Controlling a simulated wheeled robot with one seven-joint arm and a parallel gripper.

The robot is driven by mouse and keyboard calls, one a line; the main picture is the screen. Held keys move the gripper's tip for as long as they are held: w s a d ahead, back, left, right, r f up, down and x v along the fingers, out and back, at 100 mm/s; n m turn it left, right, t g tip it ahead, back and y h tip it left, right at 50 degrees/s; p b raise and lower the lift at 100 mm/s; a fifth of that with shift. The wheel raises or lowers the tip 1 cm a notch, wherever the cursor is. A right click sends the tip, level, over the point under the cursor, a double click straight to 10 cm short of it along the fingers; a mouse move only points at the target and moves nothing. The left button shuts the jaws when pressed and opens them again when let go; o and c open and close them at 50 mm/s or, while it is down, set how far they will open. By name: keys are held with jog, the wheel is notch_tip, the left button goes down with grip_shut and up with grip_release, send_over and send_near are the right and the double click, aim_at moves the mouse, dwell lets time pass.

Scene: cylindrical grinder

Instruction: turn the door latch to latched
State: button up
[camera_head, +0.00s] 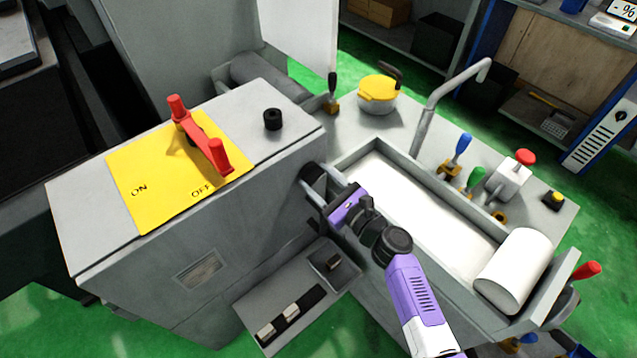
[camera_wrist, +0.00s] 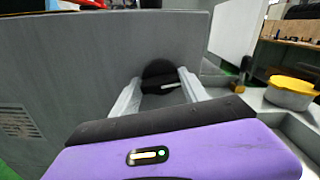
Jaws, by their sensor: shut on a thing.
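The door latch, a black round knob (camera_wrist: 158,70), sits on the side face of the grey box (camera_wrist: 60,80). A short pale bar or mark shows on its lower right, pointing roughly sideways. In the head view the latch (camera_head: 312,172) is at the box's right edge, partly hidden by my gripper. My gripper (camera_wrist: 160,82) has one pale finger on each side of the latch and is shut on it. In the head view my gripper (camera_head: 322,190) reaches in from the lower right. The exact finger contact is not clear.
A red switch handle (camera_head: 201,138) stands on a yellow ON/OFF plate atop the box. To the right are a grey trough (camera_head: 400,155), a white cylinder (camera_head: 513,270), a bent pipe (camera_head: 430,115), coloured levers and a yellow-lidded pot (camera_head: 378,92). A tray (camera_head: 262,310) lies below.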

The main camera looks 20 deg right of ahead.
jog(key=n+b, duration=0.1)
jog(key=n, duration=0.1)
jog(key=n+b, duration=0.1)
jog(key=b, duration=0.1)
jog(key=shift+f+n, duration=0.3)
jog(key=shift+n, duration=0.1)
jog(key=n+b, duration=0.4)
jog(key=shift+a+b, duration=0.15)
jog(key=shift+b, duration=0.15)
jog(key=shift+n+b, duration=3)
jog(key=shift+n, duration=0.7)
jog(key=o, duration=1.4)
jog(key=shift+c, duration=0.2)
jog(key=shift+s, duration=0.15)
jog(key=b+v, duration=0.1)
jog(key=v, duration=0.6)
jog(key=shift+s, duration=0.25)
